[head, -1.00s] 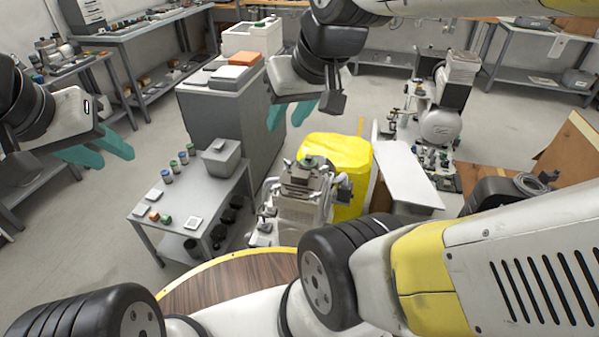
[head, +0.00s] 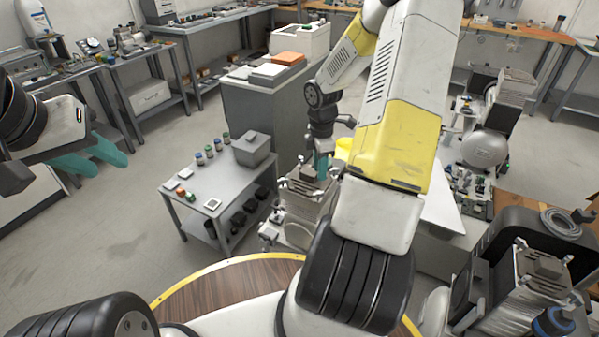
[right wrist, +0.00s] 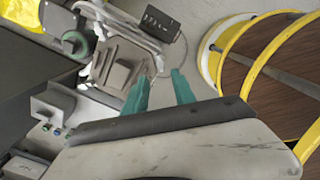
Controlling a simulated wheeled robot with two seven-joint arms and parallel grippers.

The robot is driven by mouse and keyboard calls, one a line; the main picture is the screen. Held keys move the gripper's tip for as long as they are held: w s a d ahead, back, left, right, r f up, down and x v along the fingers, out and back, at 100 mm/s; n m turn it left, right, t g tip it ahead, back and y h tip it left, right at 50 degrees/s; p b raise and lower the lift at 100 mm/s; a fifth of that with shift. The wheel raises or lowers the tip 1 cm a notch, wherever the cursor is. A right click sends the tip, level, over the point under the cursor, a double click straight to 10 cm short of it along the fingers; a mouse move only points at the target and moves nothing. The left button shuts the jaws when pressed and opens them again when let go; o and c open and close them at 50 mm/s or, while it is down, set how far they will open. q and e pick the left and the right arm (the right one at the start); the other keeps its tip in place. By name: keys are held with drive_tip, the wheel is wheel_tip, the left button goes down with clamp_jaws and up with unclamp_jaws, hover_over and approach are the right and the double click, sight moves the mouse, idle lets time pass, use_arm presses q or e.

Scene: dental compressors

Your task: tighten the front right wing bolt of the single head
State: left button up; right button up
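A finned metal compressor head (head: 303,192) stands on a pale unit in the middle of the head view; I take it for the single head. I cannot make out the front right wing bolt in either view. My right gripper (right wrist: 162,76) is open and empty, its teal fingers apart beside the head's lower right edge; in the head view it points down over the head. My left gripper (head: 122,165) is open and empty, far from it at the left.
A grey cart (head: 222,192) with jars and a grey bin (head: 252,149) stands left of the compressor. A yellow bag (right wrist: 22,14) lies beside the head. Another finned compressor (head: 540,285) stands at the right.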

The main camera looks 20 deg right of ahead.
sight(319, 193)
wheel_tip(319, 193, down, 2)
drive_tip(key=shift+n, duration=0.3)
wheel_tip(319, 193, down, 7)
drive_tip(key=shift+f, duration=0.15)
drive_tip(key=shift+d, duration=0.1)
clamp_jaws()
